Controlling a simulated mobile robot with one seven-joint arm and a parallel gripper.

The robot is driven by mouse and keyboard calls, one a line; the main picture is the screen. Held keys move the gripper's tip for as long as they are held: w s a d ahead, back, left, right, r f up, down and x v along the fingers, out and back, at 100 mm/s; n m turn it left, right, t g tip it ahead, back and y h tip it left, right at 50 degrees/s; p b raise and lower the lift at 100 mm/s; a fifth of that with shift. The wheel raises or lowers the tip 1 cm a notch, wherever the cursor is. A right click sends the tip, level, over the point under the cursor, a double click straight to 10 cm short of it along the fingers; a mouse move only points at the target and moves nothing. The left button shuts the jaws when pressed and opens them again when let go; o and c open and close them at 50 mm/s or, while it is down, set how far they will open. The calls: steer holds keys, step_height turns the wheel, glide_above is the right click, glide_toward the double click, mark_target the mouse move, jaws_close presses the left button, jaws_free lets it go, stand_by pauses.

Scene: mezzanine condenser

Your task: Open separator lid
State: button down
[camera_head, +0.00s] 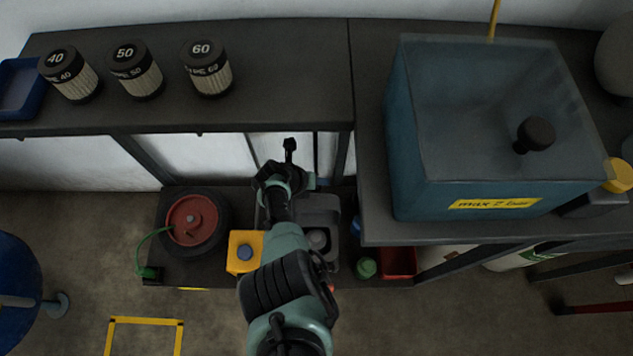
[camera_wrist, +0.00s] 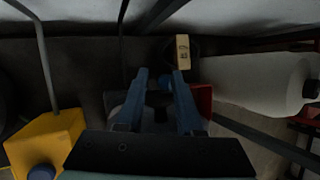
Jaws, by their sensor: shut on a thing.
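The blue tank (camera_head: 425,190), with a clear top and a yellow "max 2" label, stands on the right bench in the head view. A black knob (camera_head: 536,134) sits on its top; the tank appears closed. My gripper (camera_wrist: 160,78) is low over the shelf left of the tank, well away from that knob. In the wrist view its two blue fingers close around a small dark piece (camera_wrist: 159,101), too dim to identify. A grey container (camera_head: 319,208) with a round knob lies close by my arm in the head view.
Three filters (camera_head: 134,72) stand on the left bench. The lower shelf holds a red-topped drum (camera_head: 193,218), a yellow can (camera_head: 243,254) with a blue cap and a red bin (camera_head: 399,261). A white cylinder (camera_wrist: 255,83) is right of my gripper. Bench edges flank my arm.

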steer(key=shift+s+a+f, duration=0.2)
steer(key=shift+s+f, duration=0.2)
steer(key=c, duration=0.5)
jaws_free()
steer(key=shift+w, duration=0.1)
steer(key=shift+r, duration=0.1)
steer(key=shift+w+r, duration=0.1)
steer(key=shift+r, duration=0.05)
steer(key=p+v, duration=1.1)
steer(key=shift+r, duration=0.2)
steer(key=shift+s+a+r+p, duration=0.3)
steer(key=shift+r+p, duration=0.1)
steer(key=shift+r, duration=0.15)
